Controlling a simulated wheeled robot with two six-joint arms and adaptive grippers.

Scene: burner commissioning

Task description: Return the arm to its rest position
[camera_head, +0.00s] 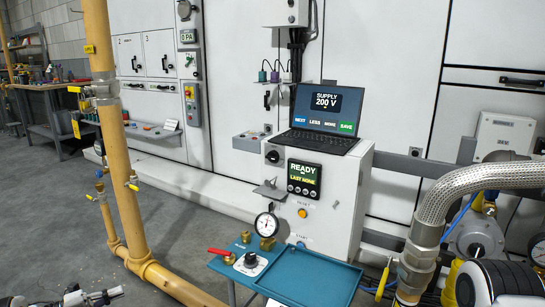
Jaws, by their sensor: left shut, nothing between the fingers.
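My left gripper (112,295) shows low in the bottom left corner, over the grey floor. It is shut and empty, apart from the pipes and the table. Part of my left arm is cut off by the bottom edge of the picture. My right gripper is not in view.
A yellow gas pipe (117,180) rises right of my gripper and bends along the floor. A blue tray table (300,270) carries a gauge (267,225) and red-handled valve. Behind stands a white control cabinet (335,195) with a laptop (326,115). A braided hose (470,180) is at right.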

